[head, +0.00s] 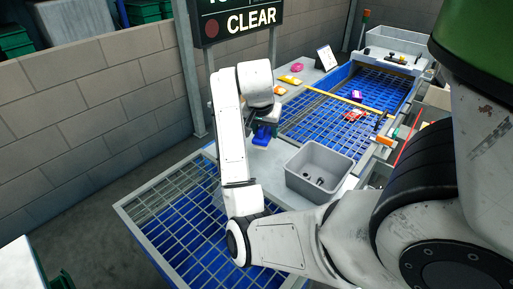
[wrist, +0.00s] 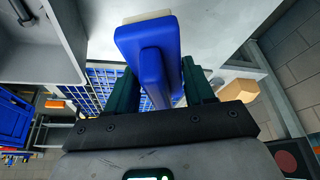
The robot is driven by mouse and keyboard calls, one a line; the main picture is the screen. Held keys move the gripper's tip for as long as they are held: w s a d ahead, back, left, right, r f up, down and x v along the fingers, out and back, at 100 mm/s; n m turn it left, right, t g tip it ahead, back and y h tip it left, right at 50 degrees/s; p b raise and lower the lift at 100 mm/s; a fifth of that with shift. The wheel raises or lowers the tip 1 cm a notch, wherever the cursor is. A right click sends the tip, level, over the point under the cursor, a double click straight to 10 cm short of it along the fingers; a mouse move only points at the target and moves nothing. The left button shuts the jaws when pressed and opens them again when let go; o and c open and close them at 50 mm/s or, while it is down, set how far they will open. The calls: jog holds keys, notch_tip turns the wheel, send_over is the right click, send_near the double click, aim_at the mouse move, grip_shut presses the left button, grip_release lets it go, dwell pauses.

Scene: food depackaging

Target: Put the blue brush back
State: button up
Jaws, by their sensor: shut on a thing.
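The blue brush (head: 262,136) is below my gripper (head: 266,122) in the head view, over the pale grey worktop left of the grey bin. In the wrist view the blue brush (wrist: 150,52) stands between the two dark green fingers of my gripper (wrist: 160,88), which is shut on its handle. A pale strip shows along the brush's far edge. I cannot tell whether the brush touches the worktop. No holder for the brush can be made out.
An open grey bin (head: 318,189) with small dark items stands right of the brush. Behind is a blue grated table (head: 318,127) with a yellow bar, a red packet (head: 355,115) and other packets. A lower grated platform (head: 165,222) lies in front. A block wall (head: 85,90) bounds the left.

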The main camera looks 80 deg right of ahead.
jog(key=b, duration=0.3)
send_over(257, 150)
jog(key=a, duration=0.1)
jog(key=f, duration=0.3)
jog(key=s+f, duration=0.1)
jog(key=shift+a+f, duration=0.2)
jog(key=shift+f, duration=0.2)
jog(key=shift+w+d+f+p, duration=0.35)
jog(key=shift+w+d+f, duration=0.15)
jog(key=shift+f, duration=0.25)
jog(key=shift+d+f+p, duration=0.1)
jog(key=shift+f+p, duration=0.25)
jog(key=shift+f, duration=1.25)
jog(key=shift+f, duration=0.15)
jog(key=o, duration=1)
